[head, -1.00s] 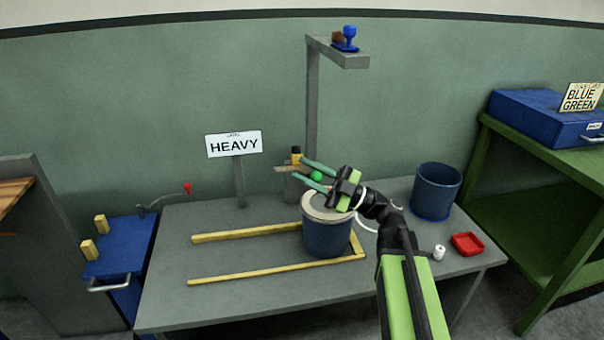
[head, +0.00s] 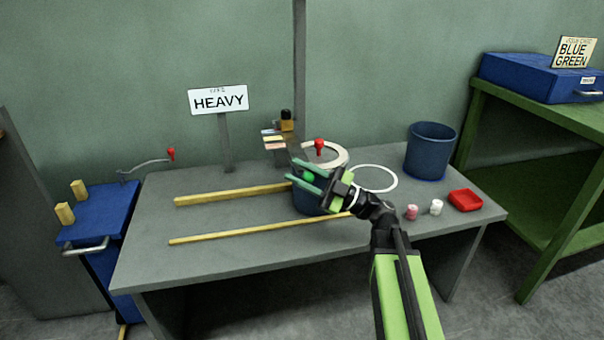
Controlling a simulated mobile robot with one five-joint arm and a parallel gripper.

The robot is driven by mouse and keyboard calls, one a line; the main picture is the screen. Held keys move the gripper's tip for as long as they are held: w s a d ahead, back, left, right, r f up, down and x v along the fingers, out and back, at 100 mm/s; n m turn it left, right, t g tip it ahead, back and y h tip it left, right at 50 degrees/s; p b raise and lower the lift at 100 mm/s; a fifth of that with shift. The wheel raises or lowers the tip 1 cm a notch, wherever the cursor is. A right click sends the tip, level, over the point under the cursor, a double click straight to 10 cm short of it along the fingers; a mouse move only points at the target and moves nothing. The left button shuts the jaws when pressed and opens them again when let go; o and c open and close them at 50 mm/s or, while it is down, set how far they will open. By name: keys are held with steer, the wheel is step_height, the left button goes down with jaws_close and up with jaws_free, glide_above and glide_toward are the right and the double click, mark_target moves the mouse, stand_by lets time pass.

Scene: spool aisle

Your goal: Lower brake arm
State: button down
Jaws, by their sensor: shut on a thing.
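My gripper (head: 300,174) is over the front of a blue drum (head: 306,203), with its two teal fingers pointing left. A green ball (head: 310,177) sits between the fingers, and the gripper is shut on it. I cannot tell what the ball is fixed to. Behind the gripper, a cream ring (head: 339,152) shows at the drum's top, with a red knob (head: 319,146) standing at it. Far left, a thin grey bent lever (head: 142,165) with a red knob at its end rises beside the table. I cannot tell which part is the brake arm.
The grey table (head: 220,260) has two yellow rails (head: 232,194) running left from the drum. To the right are a white ring (head: 391,186), an open blue bucket (head: 430,150), small pink (head: 411,212) and white (head: 436,207) pieces, and a red tray (head: 465,200). A HEAVY sign (head: 218,100) stands behind.

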steer(key=shift+s+a+f, duration=0.2)
steer(key=shift+s+f, duration=0.05)
steer(key=shift+s, duration=0.1)
steer(key=c, duration=1.2)
jaws_free()
steer(key=shift+o, duration=0.5)
steer(key=shift+w, duration=0.1)
steer(key=b+v, duration=0.5)
steer(key=v, duration=0.7)
steer(key=shift+d+r, duration=0.1)
